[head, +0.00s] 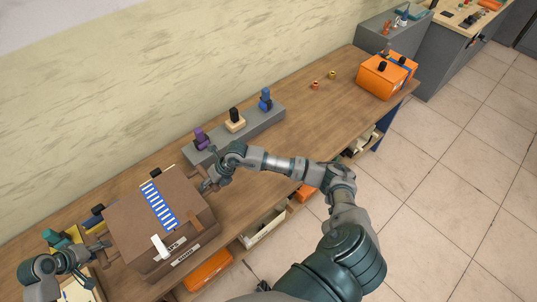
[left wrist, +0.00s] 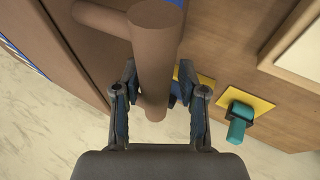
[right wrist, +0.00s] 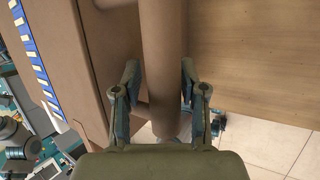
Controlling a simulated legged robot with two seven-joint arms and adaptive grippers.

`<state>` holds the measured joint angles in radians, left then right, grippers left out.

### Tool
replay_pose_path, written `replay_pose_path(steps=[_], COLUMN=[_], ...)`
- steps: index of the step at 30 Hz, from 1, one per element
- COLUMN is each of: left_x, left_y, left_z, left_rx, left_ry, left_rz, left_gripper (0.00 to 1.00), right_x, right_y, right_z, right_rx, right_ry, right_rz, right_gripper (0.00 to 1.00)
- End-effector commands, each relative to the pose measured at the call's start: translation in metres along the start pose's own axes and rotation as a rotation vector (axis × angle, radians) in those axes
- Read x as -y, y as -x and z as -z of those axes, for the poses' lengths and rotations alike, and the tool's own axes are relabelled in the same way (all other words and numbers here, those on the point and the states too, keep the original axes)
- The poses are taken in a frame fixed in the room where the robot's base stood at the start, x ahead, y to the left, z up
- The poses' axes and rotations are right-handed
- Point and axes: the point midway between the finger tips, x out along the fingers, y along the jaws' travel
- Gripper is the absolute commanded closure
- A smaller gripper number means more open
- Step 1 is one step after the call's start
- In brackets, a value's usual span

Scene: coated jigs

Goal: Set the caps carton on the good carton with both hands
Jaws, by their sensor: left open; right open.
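The brown caps carton (head: 130,220), with a blue-and-white striped band on top, sits over another brown box with its own label (head: 185,256), apparently the good carton. The two look stacked; whether they are fully seated is hard to tell. My left gripper (head: 90,262) is open at the caps carton's left side, with a brown handle bar (left wrist: 155,60) between its fingers. My right gripper (head: 208,184) is open at the right side, with a similar bar (right wrist: 162,60) between its fingers. Neither gripper is visibly closed on its bar.
A grey rack (head: 260,125) with purple, black and blue-topped pieces stands behind on the wooden table (head: 300,120). An orange box (head: 375,78) sits at the far right. A yellow plate with a teal piece (left wrist: 242,120) lies left of the cartons. The middle table is mostly clear.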

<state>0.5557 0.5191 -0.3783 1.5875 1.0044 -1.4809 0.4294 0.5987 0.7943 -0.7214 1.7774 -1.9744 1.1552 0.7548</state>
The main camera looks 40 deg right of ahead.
Motion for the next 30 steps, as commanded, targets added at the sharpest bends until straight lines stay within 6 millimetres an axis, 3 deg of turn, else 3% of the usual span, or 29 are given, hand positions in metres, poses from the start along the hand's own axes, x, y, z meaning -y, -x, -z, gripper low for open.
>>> replay_pose_path(steps=[8, 30], left_x=[0.000, 0.000], left_y=[0.005, 0.054], left_z=[0.000, 0.000], left_rx=[-0.001, -0.001], left_ry=[-0.001, -0.001], left_rz=[-0.001, 0.000], left_gripper=[0.58, 0.58], right_x=[0.000, 0.000], right_y=[0.005, 0.054], right_z=[0.000, 0.000], right_rx=[-0.001, 0.000], right_ry=[0.000, 0.000], right_rz=[0.000, 0.000], right_gripper=[0.58, 0.58])
